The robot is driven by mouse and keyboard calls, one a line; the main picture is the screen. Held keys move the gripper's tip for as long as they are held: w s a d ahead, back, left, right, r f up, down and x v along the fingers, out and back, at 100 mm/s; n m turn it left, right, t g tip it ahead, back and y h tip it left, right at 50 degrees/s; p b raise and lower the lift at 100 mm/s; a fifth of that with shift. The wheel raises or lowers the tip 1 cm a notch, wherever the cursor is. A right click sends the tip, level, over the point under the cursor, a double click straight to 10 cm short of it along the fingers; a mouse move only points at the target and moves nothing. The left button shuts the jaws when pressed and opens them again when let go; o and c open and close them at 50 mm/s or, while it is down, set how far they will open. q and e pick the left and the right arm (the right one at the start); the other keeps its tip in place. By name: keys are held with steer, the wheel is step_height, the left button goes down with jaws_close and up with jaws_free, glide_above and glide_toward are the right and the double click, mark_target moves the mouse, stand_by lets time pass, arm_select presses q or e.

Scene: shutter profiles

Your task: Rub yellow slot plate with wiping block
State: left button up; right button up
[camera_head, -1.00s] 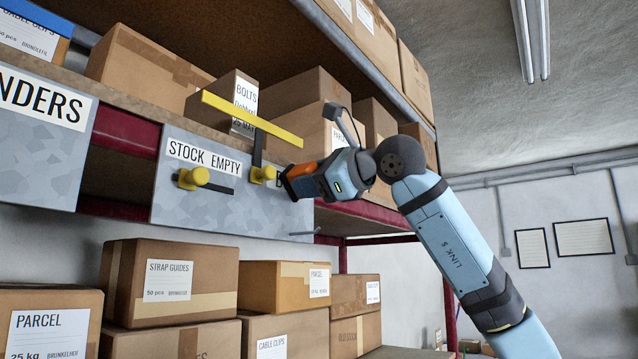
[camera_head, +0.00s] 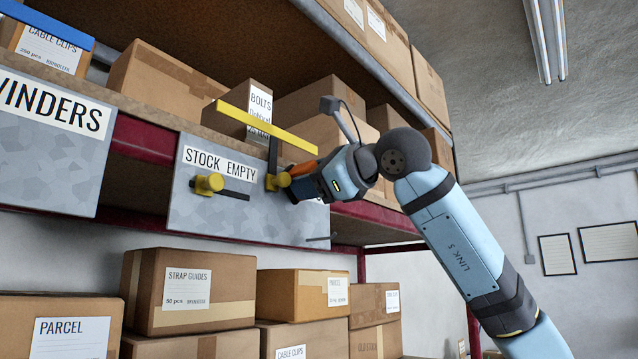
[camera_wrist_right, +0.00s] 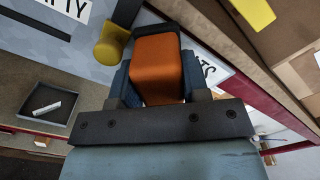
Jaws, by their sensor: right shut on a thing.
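My right gripper (camera_head: 294,174) is shut on an orange wiping block (camera_wrist_right: 160,68) with a dark end, seen between its blue fingers in the wrist view. It is at the right part of a grey panel (camera_head: 190,214) labelled STOCK EMPTY, by a yellow knob (camera_head: 278,182). The block's contact with the panel is hidden. A second yellow knob (camera_head: 207,184) sits at a dark slot to the left. A long yellow bar (camera_head: 268,127) stands above on a dark post. I cannot tell which yellow part is the slot plate. My left gripper is not in view.
Cardboard boxes (camera_head: 155,80) fill the shelf behind and above the panel. More boxes (camera_head: 188,290) stand below. Another grey panel (camera_head: 50,140) is at the left. The wrist view shows a small dark tray (camera_wrist_right: 50,103) at the left. Free room lies at the right.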

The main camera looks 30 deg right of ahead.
steer(key=shift+a, duration=0.15)
steer(key=shift+w+d+r, duration=0.2)
steer(key=shift+w+d, duration=0.1)
steer(key=shift+d, duration=0.4)
steer(key=shift+w+d+f, duration=0.15)
steer(key=shift+w+d, duration=0.15)
steer(key=shift+d, duration=0.5)
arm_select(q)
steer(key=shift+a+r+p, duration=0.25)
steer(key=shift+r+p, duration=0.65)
arm_select(e)
steer(key=w+d, duration=0.2)
steer(key=d, duration=0.4)
steer(key=shift+w+d, duration=0.3)
steer(key=shift+w, duration=0.05)
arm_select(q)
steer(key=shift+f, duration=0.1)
arm_select(e)
steer(key=shift+s, duration=0.15)
arm_select(q)
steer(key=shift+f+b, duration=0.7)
steer(key=shift+b, duration=0.05)
arm_select(e)
steer(key=shift+v, duration=2.8)
